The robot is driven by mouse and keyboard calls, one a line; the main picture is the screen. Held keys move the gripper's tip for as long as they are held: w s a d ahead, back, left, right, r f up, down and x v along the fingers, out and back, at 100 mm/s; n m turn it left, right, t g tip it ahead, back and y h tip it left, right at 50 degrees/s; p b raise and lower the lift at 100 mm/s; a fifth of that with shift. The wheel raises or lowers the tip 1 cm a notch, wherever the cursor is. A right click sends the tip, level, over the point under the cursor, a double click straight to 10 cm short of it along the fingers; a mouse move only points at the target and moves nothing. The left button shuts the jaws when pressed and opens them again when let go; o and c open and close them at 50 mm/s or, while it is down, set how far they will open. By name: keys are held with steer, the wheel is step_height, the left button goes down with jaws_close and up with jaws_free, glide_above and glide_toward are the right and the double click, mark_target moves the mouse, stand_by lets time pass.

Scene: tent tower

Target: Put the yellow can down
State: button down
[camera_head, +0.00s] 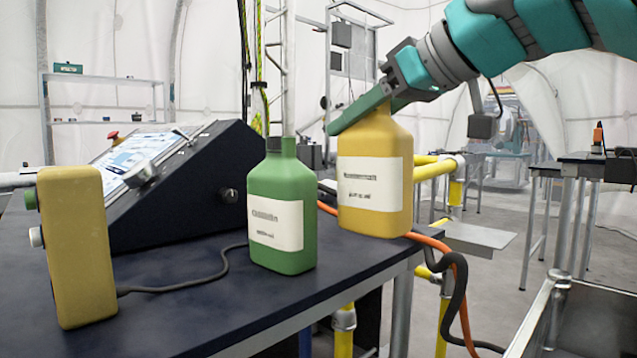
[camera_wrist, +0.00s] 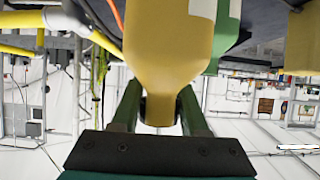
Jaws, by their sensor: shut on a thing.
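The yellow can (camera_head: 375,185), with a white label, is upright at the right end of the dark table, its base at or just over the tabletop near the edge; I cannot tell whether it touches. My gripper (camera_head: 362,112) reaches in from the upper right and is shut on the can's neck. In the wrist view the can (camera_wrist: 170,50) shows upside down, its neck between the two green fingers (camera_wrist: 160,108). The fingers hide the can's top in the head view.
A green can (camera_head: 281,205) stands just left of the yellow can. A dark control console (camera_head: 185,185) and a yellow button box (camera_head: 77,245) are further left on the table (camera_head: 210,310). An orange hose and black cable run beside the can's base over the right edge.

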steer(key=w+a+f, duration=0.1)
steer(key=w+f, duration=0.1)
steer(key=w, duration=0.4)
steer(key=w+a+f+p, duration=0.1)
steer(key=w+f, duration=0.1)
steer(key=w, duration=0.4)
steer(key=shift+w+f+p, duration=0.3)
steer(key=shift+w, duration=0.05)
steer(key=shift+f, duration=0.15)
steer(key=shift+c, duration=2.1)
jaws_free()
steer(key=v, duration=1.2)
